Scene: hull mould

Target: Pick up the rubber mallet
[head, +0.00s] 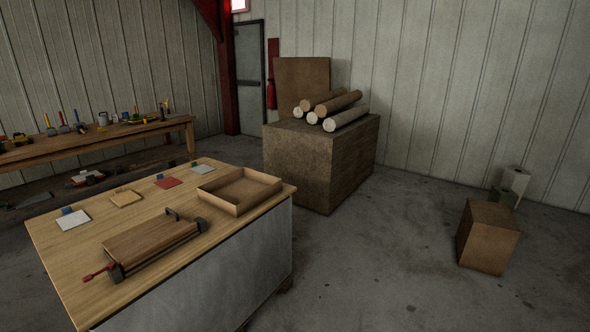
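I cannot pick out the rubber mallet for sure. Several small tools stand or lie on the long wooden bench (150,126) at the back left. Some have upright yellow, red or blue handles, but they are too small and dark to tell whether one is the mallet. No mallet shows on the nearer wooden-topped table (75,252). Neither of my grippers is in view.
The nearer table carries a wooden clamp-like block (152,245), an open shallow box (240,207) and several coloured pads. A large brown block (328,175) bears several rolls. A carton (487,237) stands at right. Floor between them is clear.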

